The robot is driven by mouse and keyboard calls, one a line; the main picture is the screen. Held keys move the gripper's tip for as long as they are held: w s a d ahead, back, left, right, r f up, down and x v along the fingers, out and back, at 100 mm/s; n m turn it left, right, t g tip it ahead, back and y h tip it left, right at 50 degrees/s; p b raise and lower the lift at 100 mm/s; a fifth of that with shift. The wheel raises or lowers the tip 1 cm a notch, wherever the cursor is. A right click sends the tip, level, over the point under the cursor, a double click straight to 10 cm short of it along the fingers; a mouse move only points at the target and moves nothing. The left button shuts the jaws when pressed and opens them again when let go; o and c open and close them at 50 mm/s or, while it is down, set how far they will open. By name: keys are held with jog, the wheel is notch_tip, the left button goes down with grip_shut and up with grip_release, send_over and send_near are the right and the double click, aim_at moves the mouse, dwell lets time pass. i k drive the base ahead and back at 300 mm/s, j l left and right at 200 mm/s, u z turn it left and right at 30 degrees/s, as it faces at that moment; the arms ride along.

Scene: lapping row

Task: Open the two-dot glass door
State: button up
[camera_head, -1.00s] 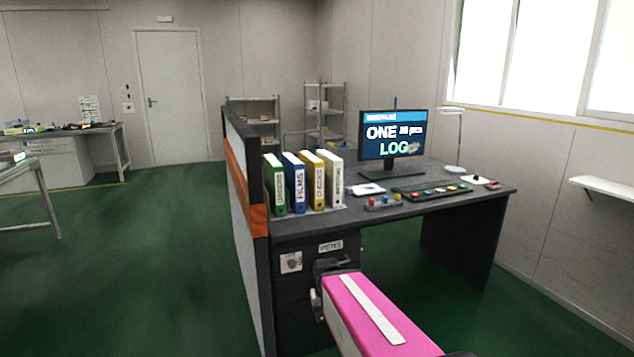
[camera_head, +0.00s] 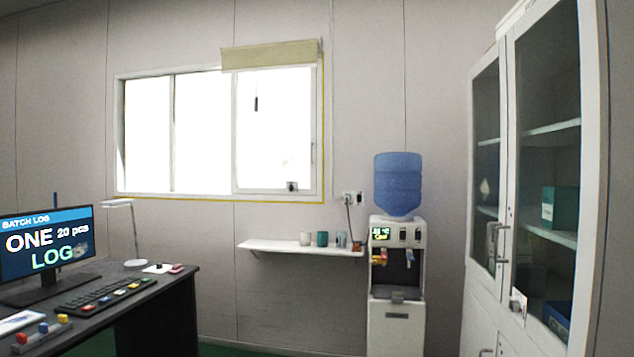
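A white cabinet with glass doors stands at the right edge of the view. Its left glass door (camera_head: 486,150) is narrow in this view and looks shut. Its right glass door (camera_head: 548,160) is nearer and also looks shut. Upright metal handles (camera_head: 497,243) sit where the two doors meet. A small white tag (camera_head: 518,303) is low on the right door's frame; its marks are too small to read, so I cannot tell which door bears two dots. My gripper is out of view.
A water dispenser (camera_head: 397,325) with a blue bottle stands left of the cabinet. A wall shelf (camera_head: 290,246) with cups is beside it. A dark desk (camera_head: 160,305) with a monitor (camera_head: 45,243) is at the left. A little green floor shows between desk and dispenser.

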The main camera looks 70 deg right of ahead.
aim_at(592, 13)
jog(key=z, duration=4.25)
